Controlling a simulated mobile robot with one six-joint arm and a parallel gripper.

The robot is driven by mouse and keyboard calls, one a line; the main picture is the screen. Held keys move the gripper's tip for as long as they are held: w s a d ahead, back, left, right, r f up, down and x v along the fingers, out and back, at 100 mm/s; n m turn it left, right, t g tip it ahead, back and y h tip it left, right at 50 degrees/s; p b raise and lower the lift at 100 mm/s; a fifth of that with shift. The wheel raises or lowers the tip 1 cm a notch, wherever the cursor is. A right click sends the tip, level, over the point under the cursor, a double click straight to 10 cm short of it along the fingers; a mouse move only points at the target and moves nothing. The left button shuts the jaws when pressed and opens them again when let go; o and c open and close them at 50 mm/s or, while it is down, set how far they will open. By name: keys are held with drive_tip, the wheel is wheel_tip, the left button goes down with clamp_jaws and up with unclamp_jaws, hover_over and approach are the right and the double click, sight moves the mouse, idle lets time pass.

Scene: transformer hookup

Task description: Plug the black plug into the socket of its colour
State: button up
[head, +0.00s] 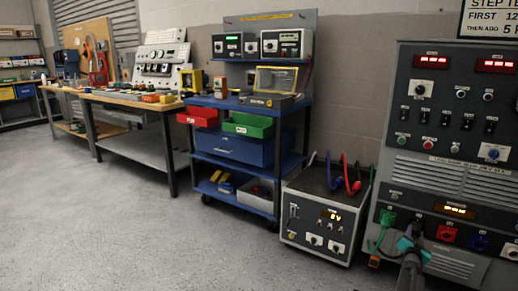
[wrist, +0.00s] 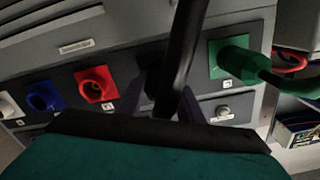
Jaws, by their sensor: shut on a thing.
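My gripper (head: 410,243) is in front of the lower socket row of the grey cabinet at the right of the head view. In the wrist view my gripper (wrist: 162,102) is shut on the black plug (wrist: 168,100), whose thick black cable (wrist: 183,45) runs up across the picture. The plug is at the place between the red socket (wrist: 97,88) and the green plug (wrist: 238,62). The black socket there is mostly hidden behind the plug and fingers. I cannot tell whether the plug is inside it or just in front.
The green plug sits in the green socket, its green cable (wrist: 288,86) beside my gripper. A blue socket (wrist: 44,96) and a white socket (wrist: 9,105) lie beyond the red one. A box (head: 322,220) with cables on top stands left of the cabinet (head: 440,105). The floor (head: 140,230) is clear.

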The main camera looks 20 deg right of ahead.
drive_tip(key=shift+s+m+p, duration=0.1)
drive_tip(key=shift+m+p, duration=0.85)
drive_tip(key=shift+m, duration=0.65)
drive_tip(key=shift+m+p, duration=0.7)
drive_tip(key=shift+m, duration=0.2)
drive_tip(key=shift+m+p, duration=0.8)
drive_tip(key=shift+m, duration=0.8)
drive_tip(key=shift+m, duration=0.3)
drive_tip(key=o, duration=1.3)
